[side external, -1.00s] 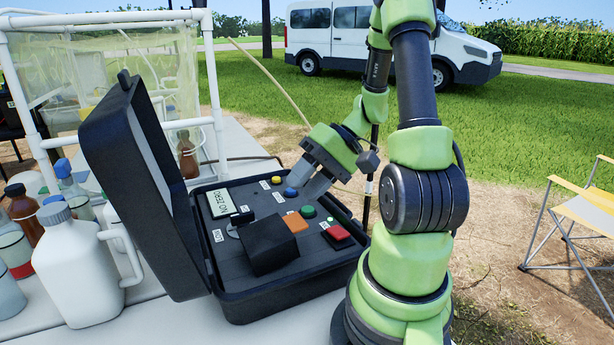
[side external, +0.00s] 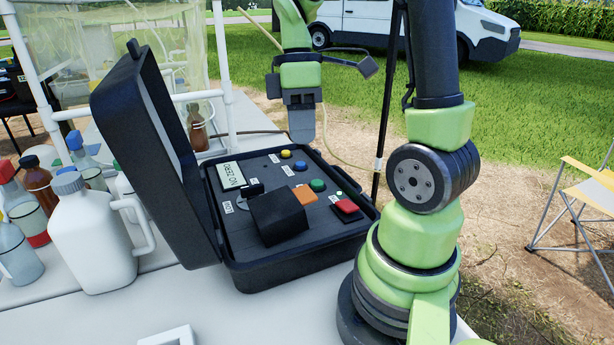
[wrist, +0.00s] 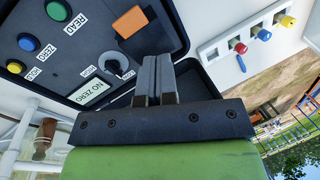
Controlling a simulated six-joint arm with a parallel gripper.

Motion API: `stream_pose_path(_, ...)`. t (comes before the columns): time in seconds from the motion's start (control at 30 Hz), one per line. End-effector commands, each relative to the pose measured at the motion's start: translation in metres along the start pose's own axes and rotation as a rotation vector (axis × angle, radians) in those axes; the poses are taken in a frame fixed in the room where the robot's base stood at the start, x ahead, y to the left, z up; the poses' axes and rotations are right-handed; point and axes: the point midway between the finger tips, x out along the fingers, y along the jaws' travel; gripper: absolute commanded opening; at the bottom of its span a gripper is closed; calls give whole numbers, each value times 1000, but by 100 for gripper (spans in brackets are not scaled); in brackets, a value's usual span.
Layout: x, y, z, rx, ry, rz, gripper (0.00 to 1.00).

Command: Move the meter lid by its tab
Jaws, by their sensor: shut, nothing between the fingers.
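The meter is an open black case (side external: 300,262) on a pale table. Its large black lid (side external: 150,150) stands raised at the left, with a small dark tab (side external: 133,47) at its top edge. On the panel, a black hinged-looking block (side external: 278,217) sits beside an orange square (side external: 304,196), which also shows in the wrist view (wrist: 130,22). My gripper (side external: 302,138) is shut and empty, pointing down by the case's far edge, apart from both lid and block. Its fingers show pressed together in the wrist view (wrist: 153,78).
The panel has a NO ZERO display (side external: 231,176), a red button (side external: 346,206), and yellow, blue and green buttons. A white jug (side external: 92,235) and several bottles crowd the left. A white-framed rack (side external: 38,80) stands behind. The front table is mostly clear.

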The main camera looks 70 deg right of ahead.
Motion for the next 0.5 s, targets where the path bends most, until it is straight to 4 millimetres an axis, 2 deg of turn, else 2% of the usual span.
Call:
stream_pose_path(0.03,-10,-1,-6,-104,-54,80,0)
stream_pose_path(0.1,-22,0,-10,-199,-115,167,0)
stream_pose_path(0.23,-35,1,-15,-289,-174,261,0)
stream_pose_path(0.37,-31,4,-14,-305,-189,277,0)
stream_pose_path(0.5,-12,9,-11,-302,-189,272,0)
